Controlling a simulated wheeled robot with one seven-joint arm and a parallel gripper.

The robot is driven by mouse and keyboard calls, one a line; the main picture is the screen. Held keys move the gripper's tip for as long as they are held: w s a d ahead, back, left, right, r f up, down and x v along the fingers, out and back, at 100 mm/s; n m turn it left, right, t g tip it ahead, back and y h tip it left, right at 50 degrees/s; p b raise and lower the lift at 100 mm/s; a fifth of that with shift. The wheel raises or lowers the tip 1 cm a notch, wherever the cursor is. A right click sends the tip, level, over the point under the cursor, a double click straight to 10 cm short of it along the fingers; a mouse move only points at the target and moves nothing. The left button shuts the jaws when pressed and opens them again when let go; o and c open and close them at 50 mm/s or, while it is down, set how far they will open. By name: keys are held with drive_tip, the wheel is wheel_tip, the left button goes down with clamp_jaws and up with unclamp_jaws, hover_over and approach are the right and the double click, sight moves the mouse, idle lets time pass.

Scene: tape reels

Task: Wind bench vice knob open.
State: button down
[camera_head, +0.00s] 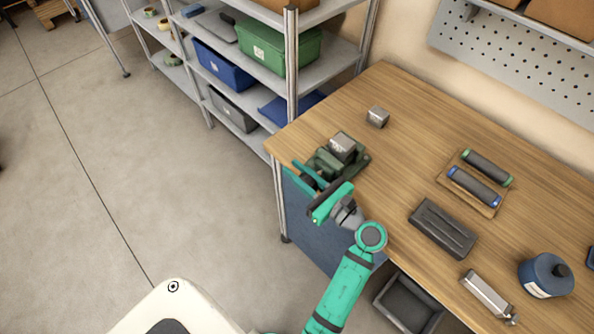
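The bench vice (349,168) is dark green and sits at the left front corner of the wooden workbench. A grey metal block (342,146) sits at the vice's jaws; I cannot tell how tightly they hold it. My gripper (306,189), teal and dark grey, is at the bench's front left edge, just in front of the vice. The vice's knob is not clearly visible; my gripper covers that area. I cannot tell whether the fingers touch the knob or how far apart they are.
A metal shelf unit (291,70) with bins stands left. The floor at left is clear.

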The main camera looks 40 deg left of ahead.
sight(314, 186)
drive_tip(key=shift+f+h, duration=0.3)
drive_tip(key=shift+h, duration=0.6)
drive_tip(key=c, duration=1.6)
unclamp_jaws()
drive_tip(key=d, duration=0.3)
drive_tip(key=d+r, duration=0.1)
drive_tip(key=d, duration=0.6)
drive_tip(key=shift+s+d+r, duration=0.3)
drive_tip(key=shift+s, duration=0.1)
drive_tip(key=shift+a, duration=0.1)
